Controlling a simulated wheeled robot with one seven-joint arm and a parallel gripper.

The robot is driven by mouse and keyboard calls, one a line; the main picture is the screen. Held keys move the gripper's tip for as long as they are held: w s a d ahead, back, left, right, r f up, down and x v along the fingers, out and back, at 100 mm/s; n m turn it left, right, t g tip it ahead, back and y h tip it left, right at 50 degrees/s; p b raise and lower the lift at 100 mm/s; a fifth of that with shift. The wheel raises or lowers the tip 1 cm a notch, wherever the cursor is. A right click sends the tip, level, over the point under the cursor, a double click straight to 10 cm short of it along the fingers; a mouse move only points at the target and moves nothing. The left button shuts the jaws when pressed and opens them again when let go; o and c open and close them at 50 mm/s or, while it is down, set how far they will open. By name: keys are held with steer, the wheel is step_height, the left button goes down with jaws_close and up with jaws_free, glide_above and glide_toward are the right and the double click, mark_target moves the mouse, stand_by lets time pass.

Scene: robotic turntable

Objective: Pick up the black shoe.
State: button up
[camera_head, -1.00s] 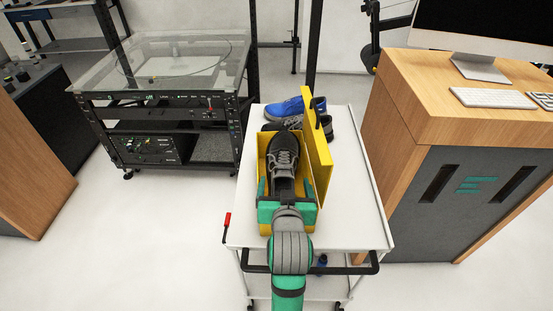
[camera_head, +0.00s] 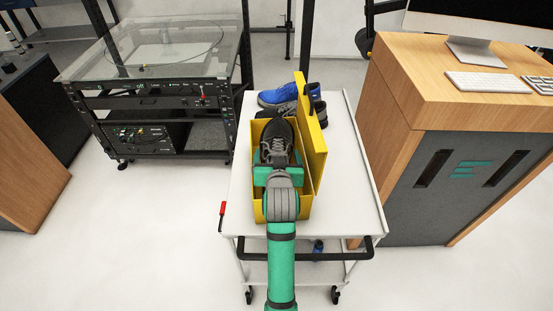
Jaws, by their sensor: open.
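The black shoe (camera_head: 276,137) with grey laces lies in an open yellow box (camera_head: 258,208) on the white cart, its toe pointing away from me. My gripper (camera_head: 278,160) is open and reaches into the box over the near part of the shoe. The green gripper body hides the heel end of the shoe. The fingertips are largely hidden, so I cannot tell whether they touch the shoe.
The yellow lid (camera_head: 313,130) stands upright along the box's right side. The cart top (camera_head: 350,200) is clear at right. A wooden desk (camera_head: 450,110) stands right, a turntable rack (camera_head: 155,90) left.

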steer(key=shift+w+d+f, duration=0.1)
steer(key=shift+w+d, duration=0.05)
steer(key=shift+w, duration=0.4)
steer(key=shift+s+d, duration=0.1)
steer(key=c, duration=1.1)
steer(key=shift+a, duration=0.25)
steer(key=c, duration=0.4)
steer(key=shift+a, duration=0.1)
steer(key=shift+c, duration=0.2)
steer(key=shift+r, duration=0.6)
step_height(320, 180, up, 17)
steer(key=shift+s+d, duration=0.2)
